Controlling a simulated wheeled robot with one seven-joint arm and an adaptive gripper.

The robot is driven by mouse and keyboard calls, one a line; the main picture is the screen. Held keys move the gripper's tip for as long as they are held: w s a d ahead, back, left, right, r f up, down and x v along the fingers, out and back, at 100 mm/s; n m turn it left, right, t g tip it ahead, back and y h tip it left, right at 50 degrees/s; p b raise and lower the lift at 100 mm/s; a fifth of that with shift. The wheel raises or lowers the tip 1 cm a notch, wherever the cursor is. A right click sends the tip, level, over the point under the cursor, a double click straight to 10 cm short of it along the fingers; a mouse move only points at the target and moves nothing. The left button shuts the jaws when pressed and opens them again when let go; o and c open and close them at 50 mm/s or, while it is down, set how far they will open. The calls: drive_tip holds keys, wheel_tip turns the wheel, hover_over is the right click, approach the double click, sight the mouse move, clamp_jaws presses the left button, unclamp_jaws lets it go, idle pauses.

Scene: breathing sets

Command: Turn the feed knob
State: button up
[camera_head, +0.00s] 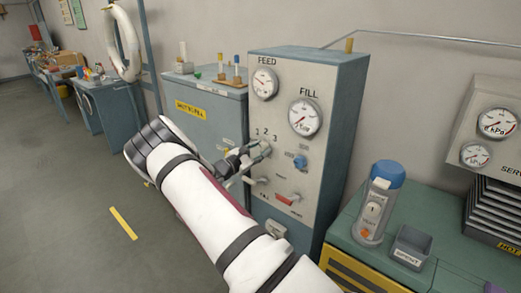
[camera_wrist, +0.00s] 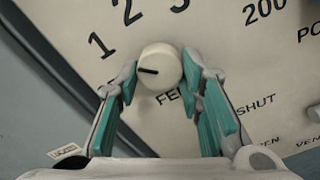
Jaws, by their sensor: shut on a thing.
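The round cream feed knob (camera_wrist: 160,66) sits on the pale panel front, with a short black pointer line aimed left, a little below the printed 1. The figures 1, 2 and 3 curve around its upper left. The label under it is partly hidden by my right finger. My gripper (camera_wrist: 162,76) has one green-padded finger on each side of the knob and is shut on it. In the head view my gripper (camera_head: 243,158) is at the panel, and the knob (camera_head: 263,149) shows at its tips, under the 1 2 3.
The grey panel cabinet (camera_head: 347,110) carries a FEED gauge (camera_head: 265,83), a FILL gauge (camera_head: 305,117), a blue knob (camera_head: 300,162) and a red switch (camera_head: 285,196). A blue-capped canister (camera_head: 375,205) and a SPENT bin (camera_head: 411,244) stand on the green bench at right. Open floor lies left.

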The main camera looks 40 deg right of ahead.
drive_tip(key=shift+m, duration=0.4)
drive_tip(key=o, duration=1.2)
drive_tip(key=shift+c, duration=0.2)
drive_tip(key=s+a, duration=0.1)
drive_tip(key=a, duration=1.1)
drive_tip(key=shift+s, duration=0.35)
